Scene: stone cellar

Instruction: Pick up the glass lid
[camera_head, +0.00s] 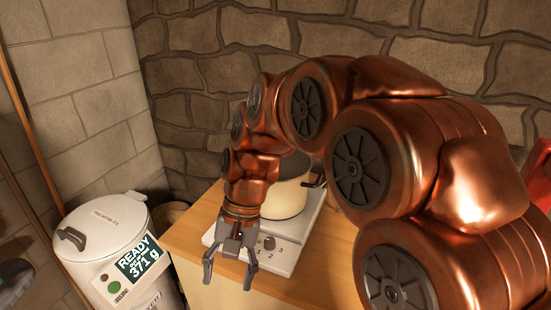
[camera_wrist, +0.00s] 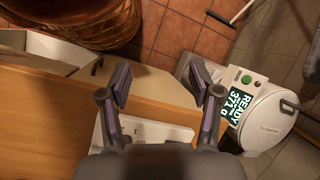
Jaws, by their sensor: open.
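I cannot make out a glass lid in either view. A cream pot (camera_head: 289,196) stands on a white hotplate (camera_head: 287,259) on the wooden counter. My arm hides much of the pot, including most of its top. My gripper (camera_head: 229,280) is open and empty, pointing down in front of the hotplate's knob side, near the counter's front edge. In the wrist view the open fingers (camera_wrist: 159,80) have nothing between them, and the hotplate's edge (camera_wrist: 150,130) shows below them.
A white lidded canister (camera_head: 110,245) with a "READY 371 g" display stands left of the wooden counter (camera_head: 190,232). In the wrist view, a wicker basket (camera_wrist: 75,22) and an open pale box or drawer (camera_wrist: 35,47) lie beyond the counter edge. A stone wall closes the back.

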